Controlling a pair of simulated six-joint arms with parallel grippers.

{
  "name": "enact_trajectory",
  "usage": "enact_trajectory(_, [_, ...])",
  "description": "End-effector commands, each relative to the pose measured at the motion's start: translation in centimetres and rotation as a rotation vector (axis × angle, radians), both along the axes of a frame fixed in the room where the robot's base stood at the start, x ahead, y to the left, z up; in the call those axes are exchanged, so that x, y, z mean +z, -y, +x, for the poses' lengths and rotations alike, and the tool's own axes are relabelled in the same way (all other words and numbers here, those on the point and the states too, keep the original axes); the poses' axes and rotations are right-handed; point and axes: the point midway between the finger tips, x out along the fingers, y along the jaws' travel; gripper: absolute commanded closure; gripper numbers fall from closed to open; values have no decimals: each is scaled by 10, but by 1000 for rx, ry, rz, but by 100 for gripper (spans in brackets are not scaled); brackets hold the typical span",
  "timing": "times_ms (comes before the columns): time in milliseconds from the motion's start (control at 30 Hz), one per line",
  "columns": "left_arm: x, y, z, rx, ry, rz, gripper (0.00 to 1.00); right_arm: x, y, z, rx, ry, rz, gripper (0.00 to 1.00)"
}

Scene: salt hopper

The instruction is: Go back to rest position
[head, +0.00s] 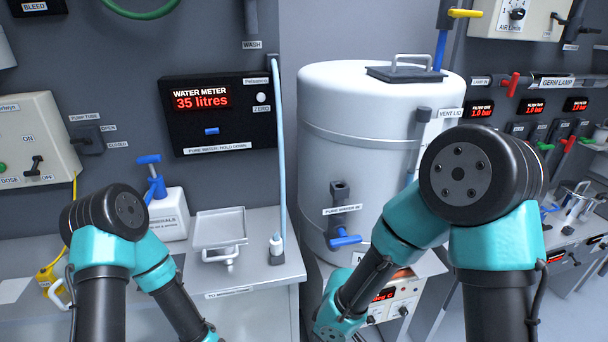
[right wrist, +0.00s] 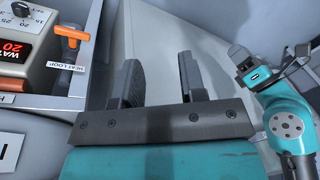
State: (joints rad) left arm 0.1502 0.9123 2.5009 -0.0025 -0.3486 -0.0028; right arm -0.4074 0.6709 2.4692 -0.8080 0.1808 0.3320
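My two teal and black arms rise in the front of the head view, but neither gripper shows there. The left arm's forearm slopes down past the counter's front edge, and its end is out of the picture. The right arm's forearm slopes down in front of the white tank (head: 345,100). In the right wrist view my right gripper (right wrist: 160,75) is open, with two dark fingers apart and nothing between them. A teal arm part with a grey gripper-like end, which looks like my left gripper (right wrist: 262,68), shows at the right; its finger state is unclear.
An orange tap handle (right wrist: 72,35) and a panel with a red display (right wrist: 12,60) stand left of the right gripper. The counter (head: 265,270) carries a metal tray (head: 219,228) and a white bottle with a blue pump (head: 170,212). A water meter (head: 220,115) reads 35 litres.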

Motion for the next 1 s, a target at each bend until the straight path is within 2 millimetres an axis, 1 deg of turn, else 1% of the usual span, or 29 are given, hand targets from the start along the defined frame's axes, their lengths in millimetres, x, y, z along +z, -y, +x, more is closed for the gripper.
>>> enact_trajectory(33, [0, 0, 0, 0, 0, 0, 62, -15, 14, -2, -75, -39, 27, 62])
enact_trajectory(200, [0, 0, 0, 0, 0, 0, 62, -56, 52, -9, -323, -118, 114, 62])
enact_trajectory(367, [0, 0, 0, 0, 0, 0, 62, -93, 90, -20, -569, -155, 166, 62])
enact_trajectory(500, [0, 0, 0, 0, 0, 0, 62, -123, 126, -34, -784, -164, 179, 62])
enact_trajectory(600, [0, 0, 0, 0, 0, 0, 62, -140, 148, -44, -912, -160, 171, 62])
enact_trajectory(700, [0, 0, 0, 0, 0, 0, 62, -150, 163, -52, -995, -151, 159, 62])
enact_trajectory(767, [0, 0, 0, 0, 0, 0, 62, -153, 167, -55, -1022, -148, 154, 62])
enact_trajectory(1000, [0, 0, 0, 0, 0, 0, 62, -155, 170, -56, -1035, -145, 151, 62])
